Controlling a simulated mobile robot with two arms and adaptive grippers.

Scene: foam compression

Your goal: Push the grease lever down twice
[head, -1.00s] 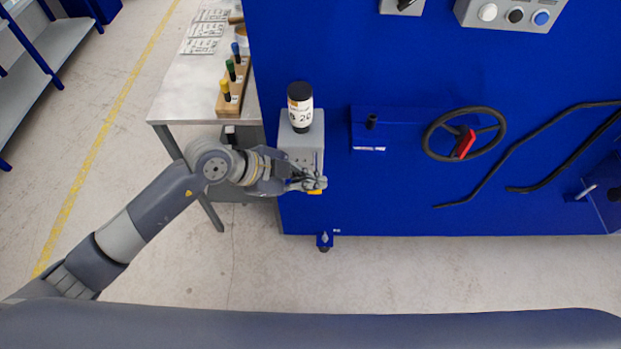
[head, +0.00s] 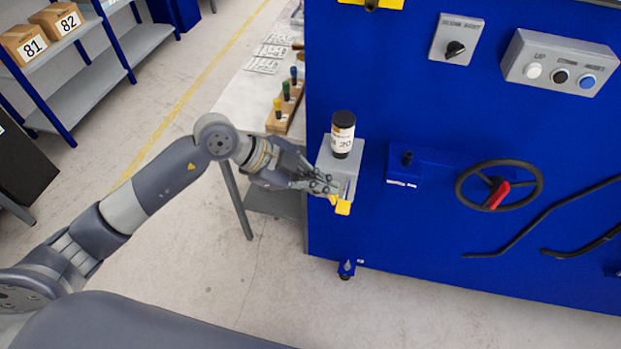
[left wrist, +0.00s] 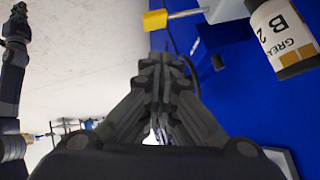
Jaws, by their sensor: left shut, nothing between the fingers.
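The grease unit is a grey box (head: 345,172) on the front of the blue machine, with a black and white grease cartridge (head: 342,138) upright on top. Its lever has a yellow tip (head: 343,207) that shows below and in front of the box. In the left wrist view the yellow lever tip (left wrist: 155,20) sits on a thin metal rod, beyond my fingertips. My left gripper (head: 326,185) is shut and empty, close beside the box and just above the yellow tip. In the wrist view its fingers (left wrist: 163,62) are together, with a gap to the lever.
A table (head: 236,115) with a wooden block of coloured-top tools (head: 284,108) stands left of the machine. A black handwheel (head: 499,186) and a button box (head: 560,65) are on the machine to the right. The floor in front is clear.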

